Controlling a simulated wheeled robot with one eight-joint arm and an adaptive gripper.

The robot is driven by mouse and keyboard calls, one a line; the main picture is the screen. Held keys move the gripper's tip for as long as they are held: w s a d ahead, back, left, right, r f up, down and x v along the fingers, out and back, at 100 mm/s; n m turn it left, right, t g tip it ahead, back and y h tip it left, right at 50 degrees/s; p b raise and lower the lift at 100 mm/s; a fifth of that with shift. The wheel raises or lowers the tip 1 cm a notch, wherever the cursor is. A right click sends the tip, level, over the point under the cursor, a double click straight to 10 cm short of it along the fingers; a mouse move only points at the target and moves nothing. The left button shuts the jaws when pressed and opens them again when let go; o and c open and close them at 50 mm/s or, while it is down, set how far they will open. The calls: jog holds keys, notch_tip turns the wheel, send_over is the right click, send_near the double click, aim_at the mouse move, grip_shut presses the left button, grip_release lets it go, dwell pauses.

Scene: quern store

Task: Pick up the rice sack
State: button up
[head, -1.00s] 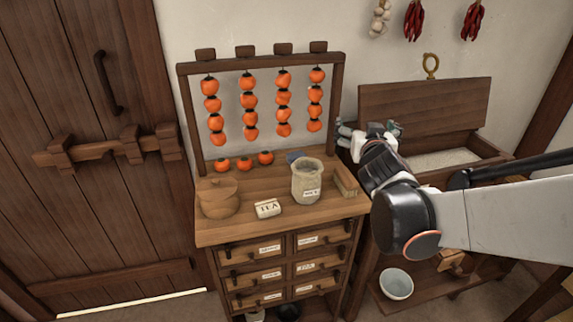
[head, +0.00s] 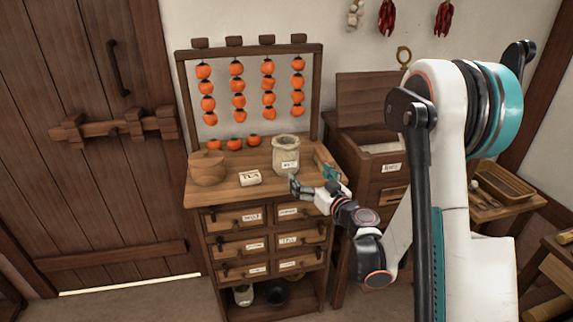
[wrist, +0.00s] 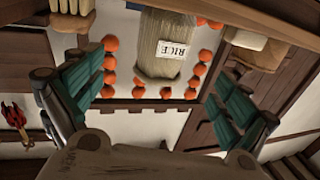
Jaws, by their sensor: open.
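The rice sack (head: 286,150) is a pale, open-topped bag with a label, standing upright on the wooden drawer cabinet's top (head: 236,190). My gripper (head: 312,180) is open, at the cabinet's front right, in front of and a little right of the sack. In the wrist view, which is upside down, the sack (wrist: 168,45) with its RICE label shows between the spread teal fingers of my gripper (wrist: 157,76). The fingers look apart from the sack, with nothing between them. The arm hides part of the cabinet's right side.
A round wooden pot (head: 207,168) and a TEA box (head: 250,178) stand left of the sack. Persimmons hang on a frame (head: 316,100) behind, with several (head: 234,143) lying below. An open chest (head: 384,148) stands right. The cabinet front is clear.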

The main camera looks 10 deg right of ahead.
aim_at(294, 162)
jog(key=p+x, duration=0.3)
jog(key=x, duration=0.4)
jog(key=shift+w, duration=0.2)
jog(key=b+x, duration=0.1)
jog(key=x, duration=0.1)
jog(key=b+x, duration=0.1)
jog(key=x, duration=0.2)
jog(key=shift+a+f, duration=0.15)
jog(key=shift+a, duration=0.25)
jog(key=shift+w+a, duration=0.1)
jog(key=shift+w, duration=0.4)
jog(key=c, duration=1.2)
